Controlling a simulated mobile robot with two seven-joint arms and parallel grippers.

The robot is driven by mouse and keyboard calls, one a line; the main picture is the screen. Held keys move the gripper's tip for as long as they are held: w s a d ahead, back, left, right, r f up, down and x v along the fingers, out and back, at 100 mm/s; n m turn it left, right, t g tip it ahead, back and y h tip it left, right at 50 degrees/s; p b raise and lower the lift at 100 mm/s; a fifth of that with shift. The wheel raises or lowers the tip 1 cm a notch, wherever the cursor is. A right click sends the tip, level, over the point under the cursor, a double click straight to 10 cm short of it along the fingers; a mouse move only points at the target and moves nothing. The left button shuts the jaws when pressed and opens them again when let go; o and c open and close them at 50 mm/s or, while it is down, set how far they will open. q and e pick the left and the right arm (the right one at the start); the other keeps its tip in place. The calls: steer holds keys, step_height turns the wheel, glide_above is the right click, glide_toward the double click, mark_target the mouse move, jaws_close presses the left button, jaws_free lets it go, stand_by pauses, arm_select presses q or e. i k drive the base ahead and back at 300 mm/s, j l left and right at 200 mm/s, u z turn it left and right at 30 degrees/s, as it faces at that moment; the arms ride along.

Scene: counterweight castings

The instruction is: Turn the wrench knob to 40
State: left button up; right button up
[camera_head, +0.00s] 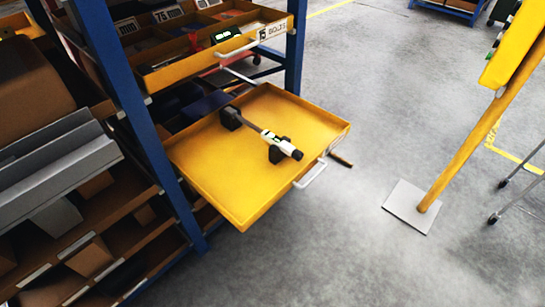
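A wrench (256,126) with a dark shaft, a pale section with green marks and a dark knob (297,155) at its right end rests on two black supports. The supports stand in a yellow pulled-out drawer (230,199). The knob points toward the drawer's front right side, near a white handle (312,174). The scale or setting on the wrench is too small to read. Neither of my grippers shows in the head view.
A blue-framed shelf (135,120) holds the drawer. Another yellow drawer (215,62) with bins is above it. Brown and grey boxes fill the left shelves. A yellow post (468,128) on a pale base plate (411,206) stands at right. Grey floor between is open.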

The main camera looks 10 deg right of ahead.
mark_target(297, 154)
steer(key=l+u, duration=0.15)
steer(key=u, duration=0.3)
steer(key=l+u, duration=0.15)
steer(key=u, duration=0.25)
steer(key=l+u, duration=0.15)
steer(key=u, duration=0.3)
steer(key=l+u, duration=0.15)
steer(key=u, duration=0.25)
steer(key=k+l+u, duration=0.25)
steer(key=l+u, duration=0.15)
steer(key=l, duration=0.2)
steer(key=k+l+u, duration=0.85)
steer(key=i+l, duration=0.1)
steer(key=l, duration=0.05)
